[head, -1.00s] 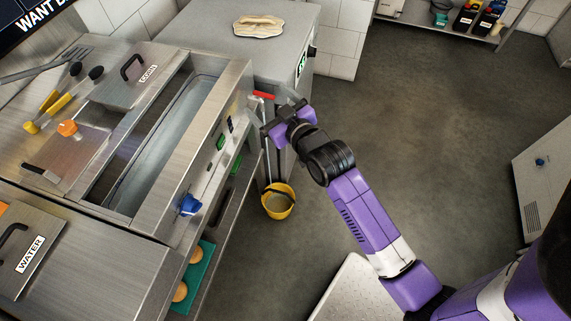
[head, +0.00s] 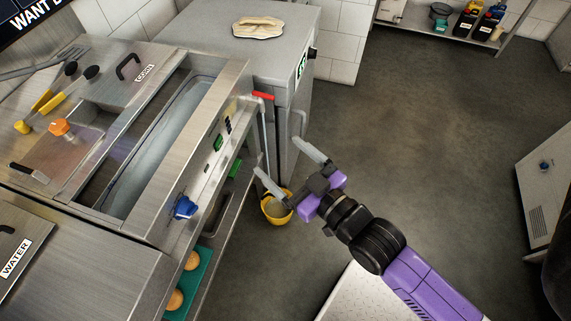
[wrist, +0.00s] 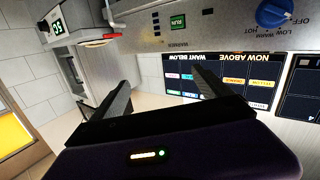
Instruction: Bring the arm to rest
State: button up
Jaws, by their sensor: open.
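My gripper (head: 290,168) is open and empty in the head view. Its two grey fingers point up and left, in the air beside the front of the steel counter (head: 205,150). The fingers appear apart from the counter and from the grey cabinet behind it. In the wrist view, my gripper (wrist: 160,92) shows two dark, spread fingers with nothing between them. The purple and black arm reaches in from the lower right of the head view.
A yellow bucket (head: 274,208) stands on the floor, partly behind my gripper in the picture. A blue knob (head: 185,208) and a red handle (head: 263,95) are close by. A grey cabinet (head: 240,50) stands behind. The floor (head: 430,130) to the right is clear.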

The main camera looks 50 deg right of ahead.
jog(key=shift+s+a, duration=0.3)
jog(key=shift+s, duration=0.1)
jog(key=shift+r, duration=0.15)
jog(key=s+a+g+y, duration=0.1)
jog(key=s+a, duration=0.3)
jog(key=s, duration=0.4)
jog(key=s+a+n+g+y, duration=0.1)
jog(key=s+a, duration=0.3)
jog(key=s, duration=0.5)
jog(key=shift+a+r+y, duration=0.35)
jog(key=shift+r+y, duration=0.1)
jog(key=shift+y, duration=0.35)
